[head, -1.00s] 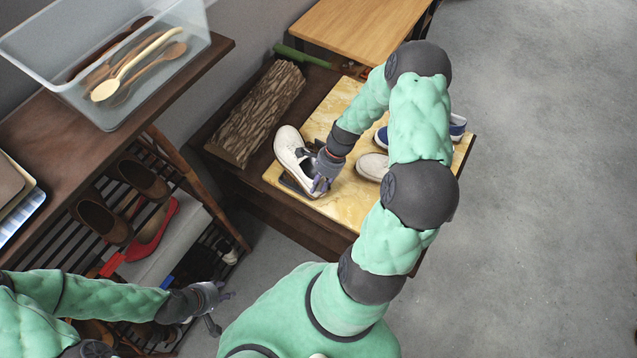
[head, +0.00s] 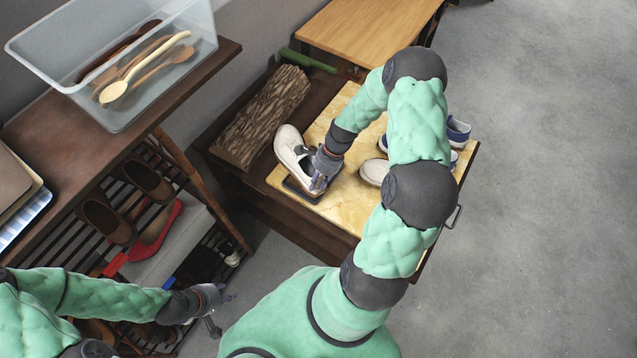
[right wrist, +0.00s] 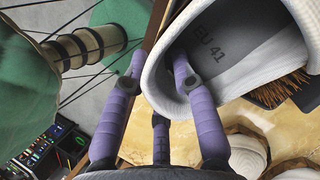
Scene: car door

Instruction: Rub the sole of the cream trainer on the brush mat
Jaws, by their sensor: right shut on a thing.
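The cream trainer (head: 287,144) is over the brush mat (head: 302,193) on the marbled yellow top, its toe pointing away. In the right wrist view the trainer's pale rim and grey insole (right wrist: 237,62) marked EU 41 show. My right gripper (head: 321,178) is shut on the trainer's rim, with one finger inside the shoe and one outside in the right wrist view (right wrist: 158,75). The mat's brown bristles (right wrist: 268,94) show beside the shoe there. The sole is hidden, so I cannot tell whether it touches them. My left gripper (head: 224,310) is open and empty at the lower left.
Another pale shoe (head: 372,172) and blue shoes (head: 458,132) stand right of the mat, partly behind my right arm. A bark-covered log (head: 262,116) lies to the left. A shoe rack (head: 190,235) and a clear bin of spoons (head: 120,105) are further left.

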